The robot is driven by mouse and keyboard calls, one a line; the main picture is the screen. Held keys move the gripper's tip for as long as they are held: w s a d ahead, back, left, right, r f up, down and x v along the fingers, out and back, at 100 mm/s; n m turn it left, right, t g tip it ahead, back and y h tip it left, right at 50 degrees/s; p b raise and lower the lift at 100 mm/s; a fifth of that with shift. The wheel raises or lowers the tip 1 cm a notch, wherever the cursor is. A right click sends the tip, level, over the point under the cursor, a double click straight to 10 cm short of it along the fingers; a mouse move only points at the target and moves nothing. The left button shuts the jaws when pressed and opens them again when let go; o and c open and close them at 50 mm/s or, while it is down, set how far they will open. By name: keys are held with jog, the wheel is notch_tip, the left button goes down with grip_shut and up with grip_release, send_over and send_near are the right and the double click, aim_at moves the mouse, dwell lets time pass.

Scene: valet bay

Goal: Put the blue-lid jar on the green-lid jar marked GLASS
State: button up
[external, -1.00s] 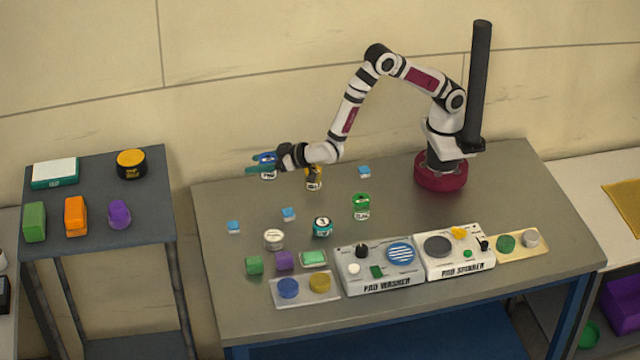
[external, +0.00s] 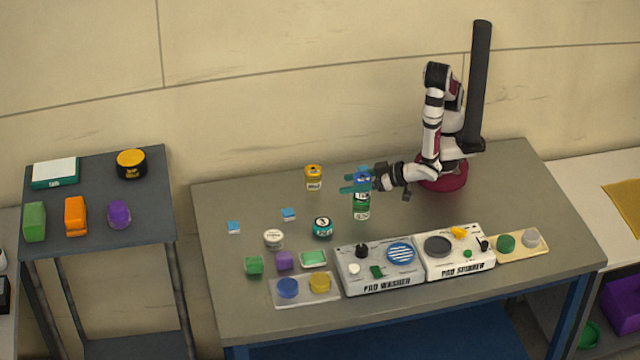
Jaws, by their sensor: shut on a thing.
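The blue-lid jar (external: 363,175) is held in my gripper (external: 358,182), which is shut on it. It is upright and directly above the green-lid jar (external: 361,208) in the picture. I cannot tell whether the two jars touch. The label on the green-lid jar is too small to read surely.
A yellow-lid jar (external: 313,177) stands behind left. A teal jar (external: 322,227) and a white-lid jar (external: 273,239) stand front left. The pad washer (external: 380,270) and pad spinner (external: 455,253) sit in front.

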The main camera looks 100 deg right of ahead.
jog(key=shift+f, duration=0.35)
jog(key=o, duration=1.3)
jog(key=shift+f, duration=0.1)
jog(key=shift+o, duration=0.2)
